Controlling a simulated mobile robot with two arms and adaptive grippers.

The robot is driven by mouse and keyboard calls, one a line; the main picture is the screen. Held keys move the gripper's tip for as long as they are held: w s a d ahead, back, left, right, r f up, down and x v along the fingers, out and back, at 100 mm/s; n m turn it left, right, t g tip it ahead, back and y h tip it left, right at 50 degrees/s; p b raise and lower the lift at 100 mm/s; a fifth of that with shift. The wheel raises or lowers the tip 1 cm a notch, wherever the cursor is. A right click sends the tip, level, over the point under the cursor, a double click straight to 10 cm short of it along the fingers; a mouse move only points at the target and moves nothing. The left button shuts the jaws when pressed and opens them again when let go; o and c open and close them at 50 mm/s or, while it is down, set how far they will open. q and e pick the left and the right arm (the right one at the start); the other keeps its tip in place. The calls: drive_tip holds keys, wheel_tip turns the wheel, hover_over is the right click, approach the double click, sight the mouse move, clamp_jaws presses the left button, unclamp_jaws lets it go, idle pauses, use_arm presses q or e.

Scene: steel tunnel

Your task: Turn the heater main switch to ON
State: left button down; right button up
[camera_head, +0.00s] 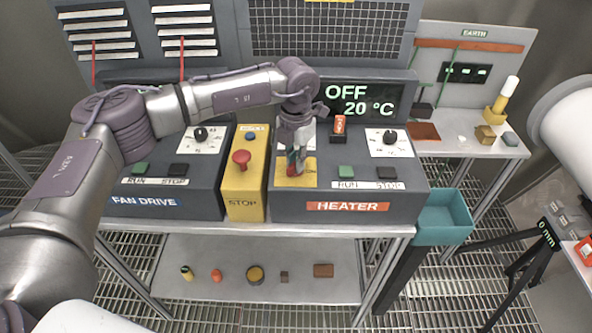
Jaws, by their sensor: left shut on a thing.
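The heater panel (346,206) is a grey console with an orange HEATER label. The heater main switch (295,171) shows as a red handle on a yellow plate at the panel's left side. My left gripper (293,160) points down over it and is shut on the red handle. The gripper hides much of the switch, and its position marks cannot be read. The display (347,101) behind reads OFF and 20 °C. My right gripper is not in view.
Close to the left stands a yellow STOP box (244,185) with a red mushroom button (241,158), beside the fan drive panel (170,200). A red-orange switch (339,124), a dial (390,137) and a green RUN button (346,171) are right of the gripper.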

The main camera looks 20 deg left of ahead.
use_arm(q)
drive_tip(key=m+b, duration=0.5)
drive_tip(key=shift+f+m, duration=0.15)
drive_tip(key=shift+m, duration=0.15)
drive_tip(key=m+b, duration=0.2)
drive_tip(key=m, duration=0.1)
drive_tip(key=shift+r+m+b, duration=0.2)
drive_tip(key=shift+m+b, duration=0.35)
drive_tip(key=shift+m, duration=0.65)
drive_tip(key=c, duration=1.2)
unclamp_jaws()
drive_tip(key=shift+o, duration=0.2)
wheel_tip(320, 180, up, 12)
